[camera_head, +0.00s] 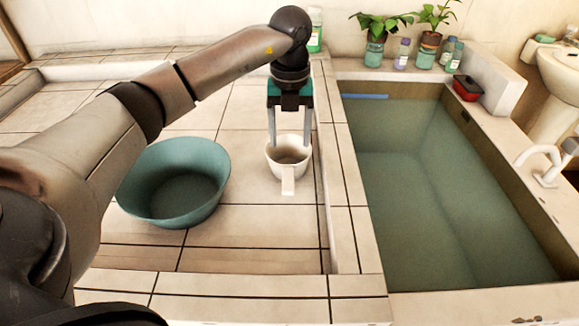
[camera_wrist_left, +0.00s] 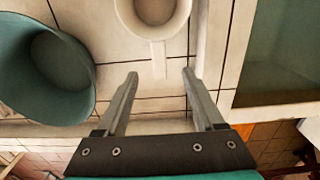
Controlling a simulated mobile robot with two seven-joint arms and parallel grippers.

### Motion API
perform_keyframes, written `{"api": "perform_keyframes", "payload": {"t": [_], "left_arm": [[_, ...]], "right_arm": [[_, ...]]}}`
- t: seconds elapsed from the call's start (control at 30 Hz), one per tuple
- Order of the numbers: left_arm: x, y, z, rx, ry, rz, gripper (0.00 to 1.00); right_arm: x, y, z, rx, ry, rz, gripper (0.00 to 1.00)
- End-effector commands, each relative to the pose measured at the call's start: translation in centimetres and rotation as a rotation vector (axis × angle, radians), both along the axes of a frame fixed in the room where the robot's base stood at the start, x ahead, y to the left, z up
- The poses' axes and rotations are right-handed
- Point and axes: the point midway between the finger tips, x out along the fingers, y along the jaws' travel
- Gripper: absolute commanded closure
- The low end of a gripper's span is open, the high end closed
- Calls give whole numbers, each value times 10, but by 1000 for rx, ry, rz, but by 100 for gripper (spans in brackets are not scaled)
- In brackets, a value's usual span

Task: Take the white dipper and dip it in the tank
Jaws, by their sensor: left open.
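The white dipper (camera_head: 290,168) stands upright on the tiled counter between the teal basin and the tank, its flat handle toward me. My left gripper (camera_head: 290,144) points down over the dipper's far side, fingers spread apart with nothing held. In the left wrist view the dipper (camera_wrist_left: 158,57) is at the top, partly cut off. Its handle tip lies just beyond the gap between the open fingers (camera_wrist_left: 160,74); contact cannot be told. The tank (camera_head: 400,190) at the right is full of greenish water. My right gripper is not in view.
A teal basin (camera_head: 175,185) stands left of the dipper. A raised tiled ledge (camera_head: 350,225) separates counter and tank. Potted plants (camera_head: 375,50) and bottles (camera_head: 402,55) line the tank's back edge. A red box (camera_head: 467,88) and white tap (camera_head: 545,165) are at the right.

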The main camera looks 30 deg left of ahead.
Motion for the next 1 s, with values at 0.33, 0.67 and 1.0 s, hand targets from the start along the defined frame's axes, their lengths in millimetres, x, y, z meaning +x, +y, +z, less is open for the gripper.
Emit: {"api": "perform_keyframes", "payload": {"t": [0.33,0.67,1.0], "left_arm": [[0,-2,-67,-5,0,-3,30],[-2,-1,-83,-4,0,-4,30],[-6,0,-119,-6,0,-4,30]], "right_arm": [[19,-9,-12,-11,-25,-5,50],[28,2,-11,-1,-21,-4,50],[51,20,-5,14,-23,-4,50]]}}
